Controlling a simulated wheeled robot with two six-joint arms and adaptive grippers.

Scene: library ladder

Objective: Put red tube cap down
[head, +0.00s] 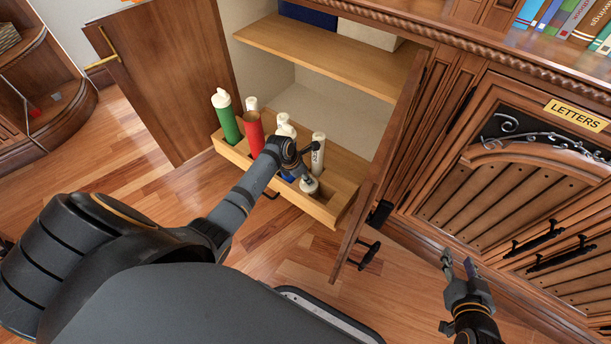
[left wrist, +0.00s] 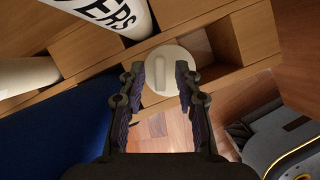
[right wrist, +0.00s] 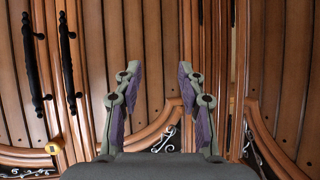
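A round off-white cap (left wrist: 172,86) with a raised bar on top lies beyond my left fingertips in the left wrist view, over the drawer's compartments. It shows in the head view (head: 310,187) at the right part of the drawer. My left gripper (head: 304,172) points down at it, fingers apart; it looks open, with the right finger overlapping the cap's edge. Whether they touch is unclear. My right gripper (head: 459,268) is open and empty, facing the letters cabinet.
The wooden drawer (head: 233,152) also holds a green tube (head: 228,124), a white tube (head: 318,155) and other white-topped tubes. A blue tube (left wrist: 50,135) is close to the left wrist. Open cabinet doors (head: 165,75) flank the drawer. The drawer's right end looks empty.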

